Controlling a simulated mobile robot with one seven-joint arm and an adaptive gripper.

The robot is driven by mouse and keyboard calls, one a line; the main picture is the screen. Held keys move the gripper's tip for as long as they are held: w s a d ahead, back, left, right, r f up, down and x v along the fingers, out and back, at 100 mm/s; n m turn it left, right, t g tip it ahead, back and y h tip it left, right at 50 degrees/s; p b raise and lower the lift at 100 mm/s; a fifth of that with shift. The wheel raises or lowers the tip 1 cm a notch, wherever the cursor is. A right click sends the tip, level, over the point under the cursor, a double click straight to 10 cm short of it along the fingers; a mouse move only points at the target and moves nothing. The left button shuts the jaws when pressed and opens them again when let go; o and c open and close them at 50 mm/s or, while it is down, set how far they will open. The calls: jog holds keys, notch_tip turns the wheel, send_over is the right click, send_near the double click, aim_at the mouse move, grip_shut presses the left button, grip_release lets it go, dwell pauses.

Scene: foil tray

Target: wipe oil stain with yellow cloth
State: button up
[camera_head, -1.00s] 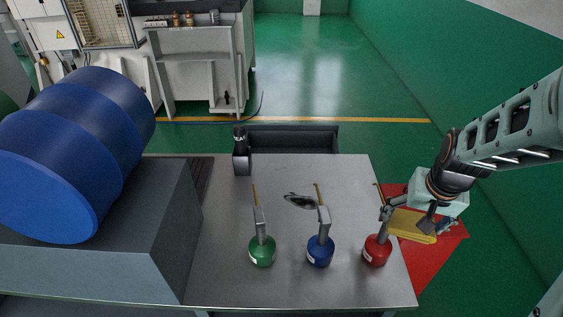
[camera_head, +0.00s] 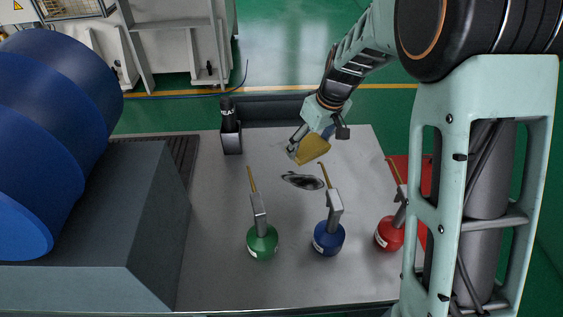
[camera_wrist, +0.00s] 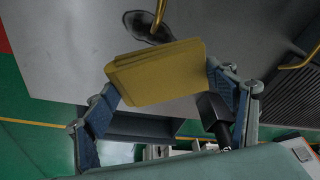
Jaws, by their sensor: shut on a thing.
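My gripper (camera_head: 317,147) is shut on the folded yellow cloth (camera_head: 313,150) and holds it over the grey metal table. In the wrist view the cloth (camera_wrist: 156,72) sits between the two fingers of my gripper (camera_wrist: 165,88). The dark oil stain (camera_head: 302,181) lies on the table top just below the cloth in the head view, and part of it (camera_wrist: 146,27) shows beyond the cloth in the wrist view. The cloth looks apart from the stain; its exact height above the table is hard to tell.
A green oil can (camera_head: 262,242), a blue oil can (camera_head: 328,238) and a red oil can (camera_head: 389,234) stand on the table (camera_head: 225,275), their thin spouts pointing up. A dark bottle (camera_head: 230,130) stands at the back. A blue drum (camera_head: 50,130) is at left.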

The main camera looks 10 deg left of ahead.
jog(key=a+f+n+b, duration=0.1)
jog(key=a+f+n, duration=0.3)
jog(key=a+f, duration=0.35)
jog(key=b, duration=0.3)
send_over(291, 180)
jog(key=s+a, duration=0.2)
jog(key=a, duration=0.1)
jog(key=shift+g+y, duration=0.3)
jog(key=shift+g, duration=0.1)
jog(key=shift+w+d+f, duration=0.1)
jog(key=shift+w+f, duration=0.05)
jog(key=shift+f, duration=1.05)
jog(key=shift+w+d+f, duration=0.1)
jog(key=shift+f, duration=1.1)
jog(key=shift+b+x, duration=1)
jog(key=shift+s+d+m, duration=0.1)
jog(key=shift+d+m, duration=0.15)
jog(key=shift+m, duration=0.05)
jog(key=shift+w+d+b, duration=0.25)
jog(key=shift+d+b, duration=0.2)
jog(key=shift+d, duration=0.45)
jog(key=shift+w+d+b, duration=0.2)
jog(key=shift+d+b, duration=0.25)
jog(key=shift+d, duration=0.4)
